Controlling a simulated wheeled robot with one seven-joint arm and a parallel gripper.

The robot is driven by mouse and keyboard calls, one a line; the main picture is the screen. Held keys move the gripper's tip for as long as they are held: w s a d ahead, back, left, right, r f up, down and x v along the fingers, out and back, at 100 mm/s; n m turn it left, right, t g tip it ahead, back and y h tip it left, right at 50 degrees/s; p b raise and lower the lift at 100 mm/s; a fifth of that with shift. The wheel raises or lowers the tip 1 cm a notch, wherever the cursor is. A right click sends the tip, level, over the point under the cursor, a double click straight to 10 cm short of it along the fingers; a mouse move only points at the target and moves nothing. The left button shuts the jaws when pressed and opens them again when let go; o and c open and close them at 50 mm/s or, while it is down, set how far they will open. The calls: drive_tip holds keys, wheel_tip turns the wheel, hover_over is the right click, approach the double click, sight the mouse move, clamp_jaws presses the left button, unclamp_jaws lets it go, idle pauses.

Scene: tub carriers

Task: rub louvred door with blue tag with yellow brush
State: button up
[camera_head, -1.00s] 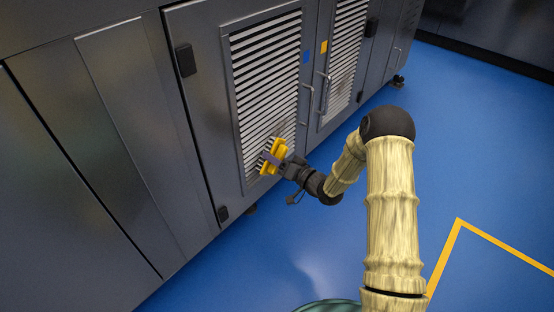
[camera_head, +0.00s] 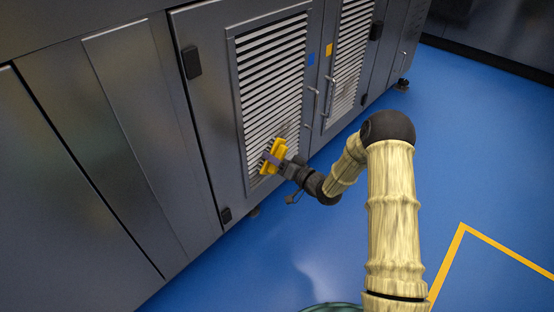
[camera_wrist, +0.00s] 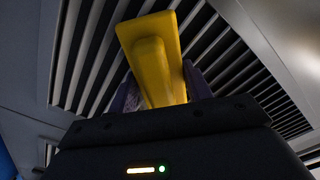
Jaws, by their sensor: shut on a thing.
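The louvred door with the blue tag (camera_head: 216,130) is shut in the cabinet front, left of another louvred door. Its blue tag (camera_head: 311,59) is near its upper right corner. My gripper (camera_head: 287,163) is shut on the yellow brush (camera_head: 273,156) at the lower part of the louvres. The brush also shows in the wrist view (camera_wrist: 152,50), held in front of the slats. Whether its bristles touch the slats I cannot tell. Dark smudges show on the slats right of and above the brush.
A second louvred door with an orange tag (camera_head: 329,50) stands to the right, with a handle (camera_head: 329,97) and a dark smudge. Another handle (camera_head: 312,105) is on the blue-tagged door. The blue floor (camera_head: 470,170) is open at right, with a yellow line (camera_head: 447,262).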

drive_tip(key=shift+w, duration=0.1)
drive_tip(key=shift+w+d, duration=1.1)
drive_tip(key=shift+w, duration=0.1)
drive_tip(key=shift+w+d+p, duration=0.2)
drive_tip(key=shift+w+d, duration=0.3)
drive_tip(key=shift+w, duration=0.25)
drive_tip(key=shift+w+d+p, duration=0.15)
drive_tip(key=shift+w+d, duration=0.3)
drive_tip(key=shift+w, duration=0.25)
drive_tip(key=shift+w, duration=0.1)
drive_tip(key=shift+w+d, duration=1.1)
drive_tip(key=shift+w, duration=0.05)
drive_tip(key=shift+w, duration=0.1)
